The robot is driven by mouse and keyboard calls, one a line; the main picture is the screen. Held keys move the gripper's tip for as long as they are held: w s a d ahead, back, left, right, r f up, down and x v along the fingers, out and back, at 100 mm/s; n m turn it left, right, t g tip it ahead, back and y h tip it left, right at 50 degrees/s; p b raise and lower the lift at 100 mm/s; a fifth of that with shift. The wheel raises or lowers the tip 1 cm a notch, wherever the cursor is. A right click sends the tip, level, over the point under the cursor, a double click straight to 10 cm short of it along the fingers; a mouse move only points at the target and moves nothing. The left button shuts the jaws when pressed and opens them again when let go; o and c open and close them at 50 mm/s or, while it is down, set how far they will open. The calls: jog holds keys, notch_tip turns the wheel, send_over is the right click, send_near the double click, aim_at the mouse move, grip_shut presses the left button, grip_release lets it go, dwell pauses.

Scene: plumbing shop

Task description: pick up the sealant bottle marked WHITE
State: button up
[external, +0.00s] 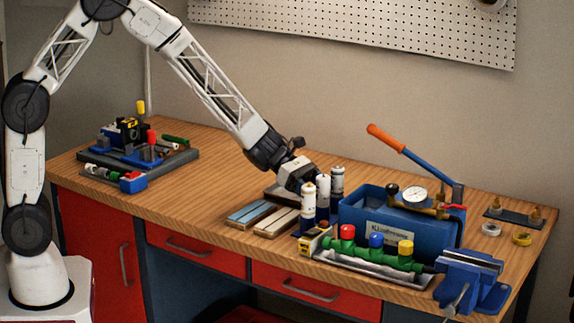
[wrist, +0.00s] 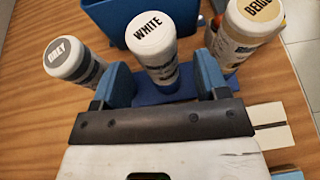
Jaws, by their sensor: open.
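The sealant bottle marked WHITE (wrist: 152,45) stands upright between two others in the wrist view. It is the middle bottle (external: 323,190) of the cluster in the external view. My gripper (wrist: 162,64) is open, with one blue finger on each side of the WHITE bottle; I cannot tell whether either touches it. The bottle marked GREY (wrist: 72,62) is just outside the left finger, and the bottle marked BEIGE (wrist: 243,35) is just outside the right finger. In the external view my gripper (external: 308,184) is at the bottles, its fingertips partly hidden by them.
A green pipe manifold with coloured caps (external: 377,252) lies in front, near a blue vise (external: 470,275). Blue and cream bars (external: 277,222) lie left of the bottles. The bench's left middle is clear.

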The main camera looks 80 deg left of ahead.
aim_at(323, 199)
jog(key=shift+x, duration=1.4)
jog(key=shift+c, duration=0.4)
jog(key=c, duration=1)
